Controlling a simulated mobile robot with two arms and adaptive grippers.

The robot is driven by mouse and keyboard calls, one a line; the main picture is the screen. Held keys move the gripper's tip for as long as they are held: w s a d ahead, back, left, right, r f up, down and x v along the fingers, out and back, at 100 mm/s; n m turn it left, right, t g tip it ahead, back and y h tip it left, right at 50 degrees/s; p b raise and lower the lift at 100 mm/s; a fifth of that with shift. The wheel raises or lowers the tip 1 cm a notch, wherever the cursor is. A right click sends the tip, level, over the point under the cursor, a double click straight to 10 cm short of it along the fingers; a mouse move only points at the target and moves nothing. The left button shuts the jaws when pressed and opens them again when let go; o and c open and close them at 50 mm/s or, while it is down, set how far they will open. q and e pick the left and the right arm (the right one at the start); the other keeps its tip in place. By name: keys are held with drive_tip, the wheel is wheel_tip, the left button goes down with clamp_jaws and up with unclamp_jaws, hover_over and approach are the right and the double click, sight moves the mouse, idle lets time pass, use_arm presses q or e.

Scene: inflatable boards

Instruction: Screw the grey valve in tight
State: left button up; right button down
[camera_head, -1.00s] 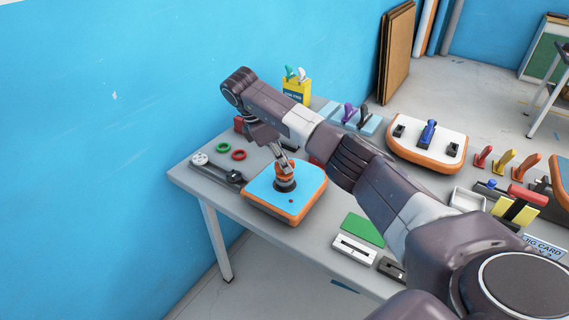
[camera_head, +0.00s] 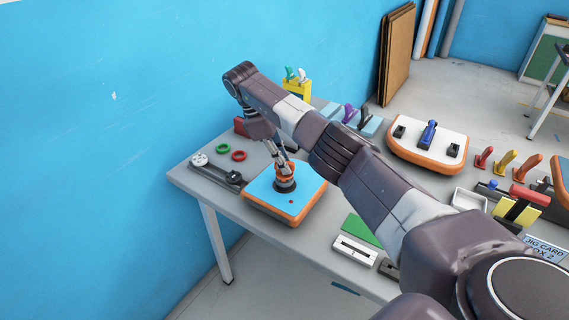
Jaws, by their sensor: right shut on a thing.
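A small inflatable board (camera_head: 262,187) with a blue top and orange sides lies on the grey table. The valve (camera_head: 285,186) shows as a dark grey round piece on the board's top, with an orange part (camera_head: 286,170) right above it. My right gripper (camera_head: 284,166) comes down from above and is shut at this orange part. The fingers hide some of it, and I cannot tell how deep the valve sits. My left gripper is not in view.
A white-topped board (camera_head: 428,146) and several colored handles stand at the right. A blue wall is behind.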

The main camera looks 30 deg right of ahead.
drive_tip(key=m+b, duration=0.2)
drive_tip(key=m, duration=0.1)
drive_tip(key=shift+f+g+y, duration=0.1)
drive_tip(key=shift+g+y, duration=0.2)
drive_tip(key=shift+g, duration=0.1)
drive_tip(key=shift+m, duration=0.3)
drive_tip(key=c, duration=1.9)
unclamp_jaws()
